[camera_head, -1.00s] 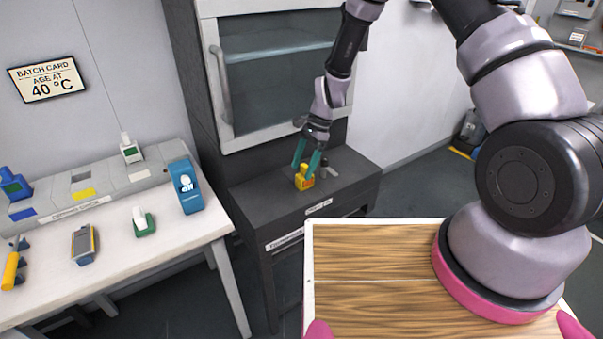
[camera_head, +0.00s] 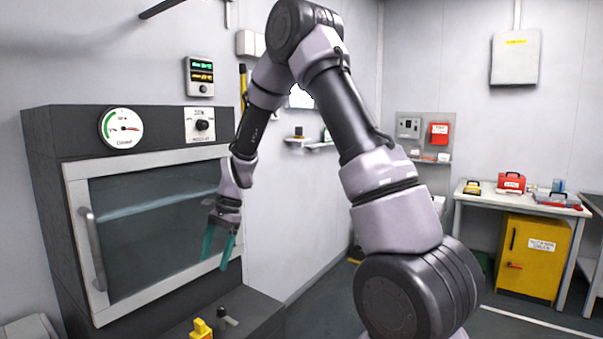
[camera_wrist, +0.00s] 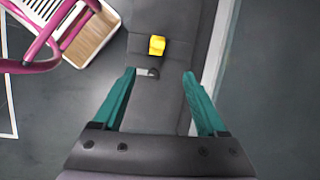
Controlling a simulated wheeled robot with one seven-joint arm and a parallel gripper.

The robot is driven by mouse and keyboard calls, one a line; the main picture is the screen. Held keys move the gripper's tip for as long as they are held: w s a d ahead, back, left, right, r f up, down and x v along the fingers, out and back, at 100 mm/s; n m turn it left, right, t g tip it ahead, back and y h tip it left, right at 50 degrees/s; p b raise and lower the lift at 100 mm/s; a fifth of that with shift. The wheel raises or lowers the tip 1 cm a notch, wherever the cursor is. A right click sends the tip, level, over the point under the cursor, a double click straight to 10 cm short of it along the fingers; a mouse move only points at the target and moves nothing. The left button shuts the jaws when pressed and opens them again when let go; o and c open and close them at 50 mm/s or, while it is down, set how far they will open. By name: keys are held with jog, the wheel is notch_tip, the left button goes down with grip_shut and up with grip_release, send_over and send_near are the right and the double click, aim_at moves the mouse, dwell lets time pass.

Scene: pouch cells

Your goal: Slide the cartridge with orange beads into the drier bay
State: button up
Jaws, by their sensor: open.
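A yellow block-shaped piece (camera_head: 200,330) stands on the dark ledge (camera_head: 253,312) in front of the glass-doored cabinet, cut by the lower edge of the head view. It also shows in the wrist view (camera_wrist: 157,45). It may be the cartridge with orange beads; no beads can be made out. A small dark upright knob or lever (camera_head: 224,317) stands beside it. My gripper (camera_head: 215,263) is open and empty, hanging above the ledge, clear of the yellow piece. In the wrist view, the teal fingers are spread (camera_wrist: 160,78), with the yellow piece beyond them.
The cabinet's glass door (camera_head: 155,230) is shut, with a handle at its left. A gauge (camera_head: 121,128) and dial panel sit above it. At the right, a bench (camera_head: 520,198) with red boxes stands over a yellow locker (camera_head: 532,258). Floor between is clear.

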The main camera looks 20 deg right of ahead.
jog(key=s+d+r+n+t, duration=0.2)
jog(key=s+d+r, duration=0.25)
jog(key=r, duration=0.55)
jog(key=s+d+r+n+t, duration=0.1)
jog(key=s+d+r+t, duration=0.15)
jog(key=d+r, duration=0.5)
jog(key=s+d+r+n+t+h, duration=0.1)
jog(key=s+d+r+t, duration=0.1)
jog(key=s+r, duration=0.3)
jog(key=s+d+r+n+t, duration=0.1)
jog(key=s+d+r, duration=0.3)
jog(key=s, duration=0.5)
jog(key=shift+s+d+r+n+t+h, duration=0.2)
jog(key=shift+d+r+n+t+h, duration=0.25)
jog(key=shift+t, duration=0.1)
jog(key=shift+a, duration=0.1)
